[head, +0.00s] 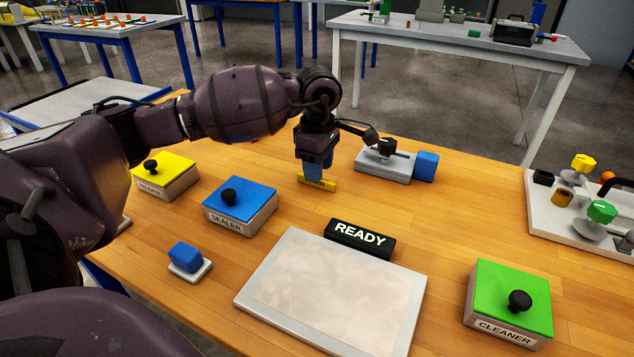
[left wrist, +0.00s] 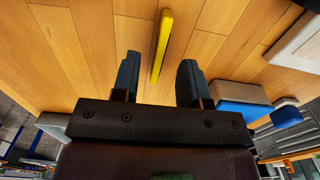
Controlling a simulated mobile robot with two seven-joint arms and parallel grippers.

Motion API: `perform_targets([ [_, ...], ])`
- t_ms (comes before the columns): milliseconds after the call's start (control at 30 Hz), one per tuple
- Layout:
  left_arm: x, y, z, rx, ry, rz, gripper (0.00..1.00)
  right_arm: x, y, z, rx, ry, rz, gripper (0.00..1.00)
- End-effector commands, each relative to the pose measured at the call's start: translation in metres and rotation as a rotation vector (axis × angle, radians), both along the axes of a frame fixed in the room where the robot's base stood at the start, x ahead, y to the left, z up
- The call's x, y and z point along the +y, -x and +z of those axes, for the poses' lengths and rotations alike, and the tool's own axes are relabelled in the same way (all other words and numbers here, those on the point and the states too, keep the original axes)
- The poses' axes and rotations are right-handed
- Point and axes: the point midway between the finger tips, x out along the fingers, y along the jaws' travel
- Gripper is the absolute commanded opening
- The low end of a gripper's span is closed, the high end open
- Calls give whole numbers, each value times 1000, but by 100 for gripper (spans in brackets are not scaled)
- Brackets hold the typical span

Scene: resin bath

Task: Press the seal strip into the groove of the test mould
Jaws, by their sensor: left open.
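A short yellow strip (head: 318,184), which I take as the seal strip, lies on the wooden table just below my left gripper (head: 313,172). In the left wrist view the strip (left wrist: 161,45) shows lengthwise between the two open fingers (left wrist: 158,68), with a clear gap on each side. The gripper points down and holds nothing. No groove shows clearly, so I cannot tell which thing is the test mould. A pale framed panel (head: 335,290) lies flat at the front of the table. My right gripper is not in view.
A black READY sign (head: 360,238) stands behind the panel. Yellow (head: 164,178), blue SEALER (head: 240,205) and green CLEANER (head: 508,303) boxes have black knobs. A blue block (head: 186,257) sits on a small white base. A grey fixture (head: 383,165) with another blue block (head: 426,166) stands right of my gripper.

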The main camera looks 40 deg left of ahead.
Motion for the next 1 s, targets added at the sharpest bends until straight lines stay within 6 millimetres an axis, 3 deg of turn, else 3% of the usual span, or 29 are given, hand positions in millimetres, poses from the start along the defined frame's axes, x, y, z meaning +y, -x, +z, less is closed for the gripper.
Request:
perform_targets([
  [33,0,1,-13,9,1,0,40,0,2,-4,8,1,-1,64],
  [167,0,1,-28,6,1,-1,40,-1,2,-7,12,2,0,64],
  [433,0,0,-29,1,0,-1,40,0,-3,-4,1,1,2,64],
  [700,0,0,-29,2,0,-1,0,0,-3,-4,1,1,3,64],
  [1000,0,0,-28,1,0,-1,0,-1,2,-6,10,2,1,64],
])
